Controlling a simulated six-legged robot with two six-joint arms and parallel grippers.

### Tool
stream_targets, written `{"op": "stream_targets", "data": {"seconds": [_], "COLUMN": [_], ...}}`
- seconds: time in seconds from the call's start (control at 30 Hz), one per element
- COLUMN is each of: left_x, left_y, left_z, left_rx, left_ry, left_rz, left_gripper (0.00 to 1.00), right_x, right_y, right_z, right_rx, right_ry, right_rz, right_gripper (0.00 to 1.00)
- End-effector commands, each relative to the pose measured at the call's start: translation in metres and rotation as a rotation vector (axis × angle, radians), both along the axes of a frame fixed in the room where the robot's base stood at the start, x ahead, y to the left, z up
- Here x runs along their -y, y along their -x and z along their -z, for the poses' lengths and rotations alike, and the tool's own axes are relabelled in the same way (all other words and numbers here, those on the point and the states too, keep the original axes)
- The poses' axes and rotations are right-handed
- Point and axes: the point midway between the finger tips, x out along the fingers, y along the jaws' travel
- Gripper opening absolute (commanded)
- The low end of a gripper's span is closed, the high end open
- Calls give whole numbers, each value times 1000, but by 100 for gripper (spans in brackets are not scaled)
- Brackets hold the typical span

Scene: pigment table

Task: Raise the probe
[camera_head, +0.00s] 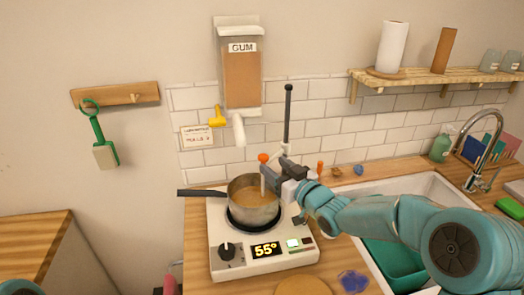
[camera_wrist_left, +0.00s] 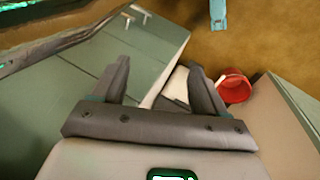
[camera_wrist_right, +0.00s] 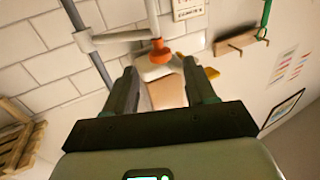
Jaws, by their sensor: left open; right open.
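The probe (camera_head: 263,183) is a thin pale rod with an orange knob (camera_head: 263,157) on top. It stands upright with its lower end in the steel pot (camera_head: 252,213), beside a dark vertical stand rod (camera_head: 287,120). My right gripper (camera_head: 268,174) is open at the probe, just below the knob. In the right wrist view the knob (camera_wrist_right: 160,50) shows between and beyond the open fingertips (camera_wrist_right: 160,68). Whether a finger touches the probe I cannot tell. My left gripper (camera_wrist_left: 157,66) is open and empty, seen only in its wrist view.
The pot sits on a white hotplate (camera_head: 224,266) whose display reads 55°. The pot handle (camera_head: 200,192) points left. A GUM dispenser (camera_head: 241,75) hangs above. A sink (camera_head: 428,190) lies right. A red container (camera_wrist_left: 234,88) shows in the left wrist view.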

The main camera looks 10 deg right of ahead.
Motion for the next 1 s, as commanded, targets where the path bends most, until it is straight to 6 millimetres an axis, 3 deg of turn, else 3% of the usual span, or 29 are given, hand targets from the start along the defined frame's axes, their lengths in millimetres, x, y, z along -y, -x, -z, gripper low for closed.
{"op": "stream_targets", "data": {"seconds": [0.1, 0.3, 0.7, 0.9, 1.0], "left_x": [0, 0, 0, 0, 0], "left_y": [0, 0, 0, 0, 0], "left_z": [-14, -23, -24, -24, -24], "left_rx": [0, 0, 0, 0, 0], "left_ry": [0, 0, 0, 0, 0], "left_rz": [0, 0, 0, 0, 0], "left_gripper": [73, 73, 73, 73, 73], "right_x": [-12, -23, -26, -26, -26], "right_y": [-26, -53, -63, -62, -62], "right_z": [-3, -1, 0, 0, 0], "right_rx": [0, -1, 0, 0, 0], "right_ry": [0, 0, 0, 0, 0], "right_rz": [-1, -1, 0, 0, 0], "right_gripper": [55, 55, 55, 0, 0]}}
